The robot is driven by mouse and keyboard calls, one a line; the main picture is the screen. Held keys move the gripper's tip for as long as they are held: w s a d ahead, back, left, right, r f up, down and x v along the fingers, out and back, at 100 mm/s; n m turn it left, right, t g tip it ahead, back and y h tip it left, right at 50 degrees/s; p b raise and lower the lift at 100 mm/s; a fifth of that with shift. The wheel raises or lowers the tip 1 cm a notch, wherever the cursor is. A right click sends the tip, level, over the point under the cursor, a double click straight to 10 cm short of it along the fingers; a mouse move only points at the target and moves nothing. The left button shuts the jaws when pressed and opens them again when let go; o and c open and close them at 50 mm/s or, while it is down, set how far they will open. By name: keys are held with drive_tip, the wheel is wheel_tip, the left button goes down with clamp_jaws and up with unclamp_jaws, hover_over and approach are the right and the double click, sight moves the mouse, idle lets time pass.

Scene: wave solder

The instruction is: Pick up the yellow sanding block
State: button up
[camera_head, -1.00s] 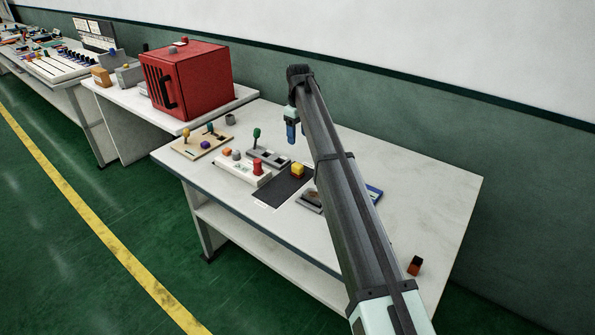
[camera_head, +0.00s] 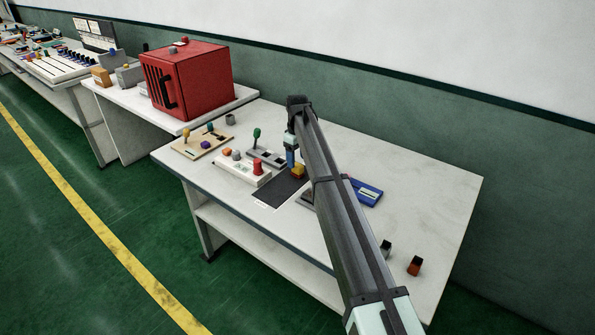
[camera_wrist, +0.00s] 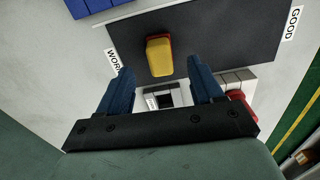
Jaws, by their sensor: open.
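The yellow sanding block (camera_head: 298,170) lies on a dark grey mat (camera_head: 283,189) on the white table. In the wrist view the block (camera_wrist: 158,57) has a yellow top and a reddish lower end, and lies on the dark mat (camera_wrist: 215,38) between the labels "WORK" and "GOOD". My gripper (camera_head: 291,163) is low beside the block in the head view. In the wrist view its two blue fingers (camera_wrist: 161,80) are apart and empty, with the block just beyond their tips and between their lines.
A white box with a red knob (camera_head: 243,171) and a grey lever unit (camera_head: 268,157) stand left of the mat. A blue device (camera_head: 366,192) lies to the right. Small blocks (camera_head: 414,265) sit near the right edge. A red oven (camera_head: 188,80) stands behind on another bench.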

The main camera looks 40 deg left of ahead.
sight(298, 165)
drive_tip(key=shift+f, duration=2)
drive_tip(key=shift+c, duration=0.5)
drive_tip(key=c, duration=1)
drive_tip(key=shift+o, duration=0.2)
drive_tip(key=shift+r, duration=0.15)
wheel_tip(298, 165, up, 10)
drive_tip(key=shift+f, duration=0.1)
drive_tip(key=o, duration=0.5)
drive_tip(key=shift+c, duration=0.2)
drive_tip(key=shift+d, duration=0.1)
drive_tip(key=c, duration=0.3)
